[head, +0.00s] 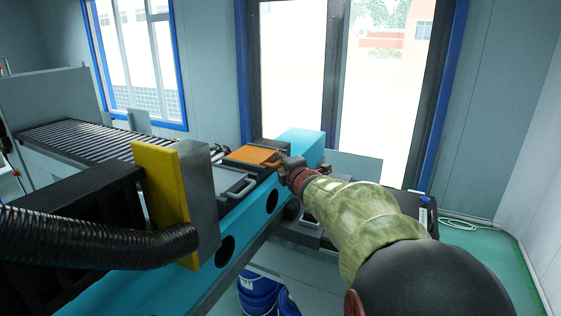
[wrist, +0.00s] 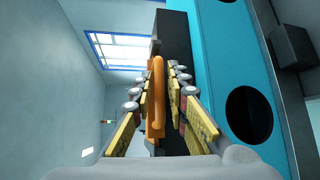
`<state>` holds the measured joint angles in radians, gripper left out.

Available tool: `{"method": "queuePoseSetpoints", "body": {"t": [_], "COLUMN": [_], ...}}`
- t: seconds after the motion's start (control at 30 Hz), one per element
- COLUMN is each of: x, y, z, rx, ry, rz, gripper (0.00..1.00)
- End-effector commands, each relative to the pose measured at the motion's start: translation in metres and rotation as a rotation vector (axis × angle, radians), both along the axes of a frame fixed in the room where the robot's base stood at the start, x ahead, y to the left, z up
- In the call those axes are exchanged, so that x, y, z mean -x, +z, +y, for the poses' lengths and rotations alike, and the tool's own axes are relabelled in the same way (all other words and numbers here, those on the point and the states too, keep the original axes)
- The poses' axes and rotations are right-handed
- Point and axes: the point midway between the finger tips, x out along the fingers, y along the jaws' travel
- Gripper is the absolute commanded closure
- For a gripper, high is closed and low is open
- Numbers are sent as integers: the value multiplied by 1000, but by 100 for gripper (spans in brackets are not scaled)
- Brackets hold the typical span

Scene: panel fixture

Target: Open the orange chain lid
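The orange chain lid (head: 254,155) lies flat on top of the blue panel fixture (head: 240,208), and looks closed. In the wrist view its orange handle (wrist: 158,85) runs upright through the middle of the picture. My gripper (head: 283,164) is at the lid's right edge in the head view, where it partly hides the handle. In the wrist view my gripper (wrist: 159,72) has one yellow-padded finger on each side of the handle. The fingers are apart, with a narrow gap showing beside the handle, so it looks open around it.
A grey lid with a handle (head: 235,184) lies left of the orange lid. A yellow and grey upright block (head: 172,195) and a black corrugated hose (head: 90,240) stand further left. Blue drums (head: 258,293) stand on the floor below. A roller conveyor (head: 80,135) is at the back left.

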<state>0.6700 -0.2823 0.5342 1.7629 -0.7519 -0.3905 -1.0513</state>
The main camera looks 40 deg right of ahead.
Motion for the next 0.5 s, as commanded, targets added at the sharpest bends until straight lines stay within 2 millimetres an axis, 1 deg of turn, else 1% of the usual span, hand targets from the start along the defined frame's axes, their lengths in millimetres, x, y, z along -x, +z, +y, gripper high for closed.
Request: {"method": "queuePoseSetpoints", "body": {"t": [0.13,0.4,0.5], "x": [0,0,0], "y": [0,0,0], "z": [0,0,0], "rx": [0,-1,-1], "ry": [0,0,0], "rz": [0,0,0], "gripper": [84,99,100]}}
